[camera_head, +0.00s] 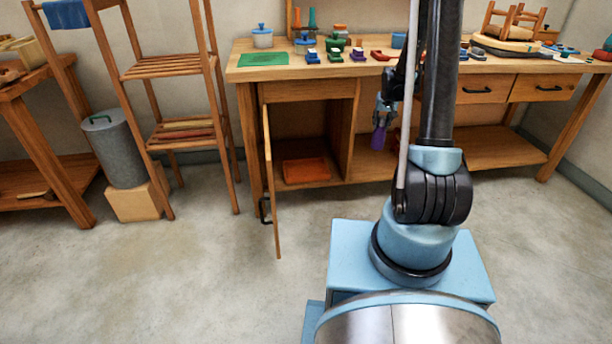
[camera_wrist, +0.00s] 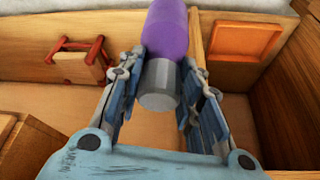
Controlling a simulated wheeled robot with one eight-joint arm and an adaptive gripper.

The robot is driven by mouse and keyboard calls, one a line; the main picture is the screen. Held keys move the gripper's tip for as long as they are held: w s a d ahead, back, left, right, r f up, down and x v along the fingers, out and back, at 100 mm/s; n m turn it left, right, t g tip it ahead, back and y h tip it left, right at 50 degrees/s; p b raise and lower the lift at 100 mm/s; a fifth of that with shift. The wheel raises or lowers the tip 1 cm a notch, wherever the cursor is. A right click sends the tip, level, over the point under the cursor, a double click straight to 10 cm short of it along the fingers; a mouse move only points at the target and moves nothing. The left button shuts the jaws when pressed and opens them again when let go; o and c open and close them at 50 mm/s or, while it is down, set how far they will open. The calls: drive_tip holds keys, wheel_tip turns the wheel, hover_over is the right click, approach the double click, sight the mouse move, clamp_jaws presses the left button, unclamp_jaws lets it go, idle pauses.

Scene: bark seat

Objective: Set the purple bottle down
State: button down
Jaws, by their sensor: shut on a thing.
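The purple bottle (camera_head: 378,138) hangs below my gripper (camera_head: 384,108) in the head view, in front of the workbench's lower part. In the wrist view my gripper (camera_wrist: 164,64) is shut on the bottle (camera_wrist: 167,28), with one finger on each side near its grey end (camera_wrist: 158,86). The grey end points toward the wrist camera. I cannot tell whether the bottle touches any surface.
The workbench (camera_head: 243,74) has an open cupboard with its door (camera_head: 271,185) swung out. An orange tray (camera_head: 306,170) lies inside and also shows in the wrist view (camera_wrist: 243,40). A divider (camera_wrist: 195,32) stands beside the bottle. A red-legged wooden thing (camera_wrist: 80,66) lies left. Several small items crowd the benchtop.

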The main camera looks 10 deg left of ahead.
drive_tip(key=w+a+f+n+y, duration=0.1)
drive_tip(key=w+a+f+n, duration=0.1)
drive_tip(key=a+f, duration=1)
drive_tip(key=w+a+f+n, duration=0.1)
drive_tip(key=a+f+n, duration=0.1)
drive_tip(key=a+f, duration=1)
drive_tip(key=w+a, duration=0.3)
drive_tip(key=w, duration=0.5)
drive_tip(key=w+a, duration=0.3)
drive_tip(key=w, duration=0.6)
wheel_tip(320, 180, down, 7)
drive_tip(key=shift+s+f, duration=0.2)
drive_tip(key=c, duration=1.1)
unclamp_jaws()
drive_tip(key=shift+d, duration=0.1)
drive_tip(key=shift+r, duration=0.2)
drive_tip(key=v, duration=0.7)
drive_tip(key=shift+s+d, duration=0.1)
drive_tip(key=shift+d, duration=0.05)
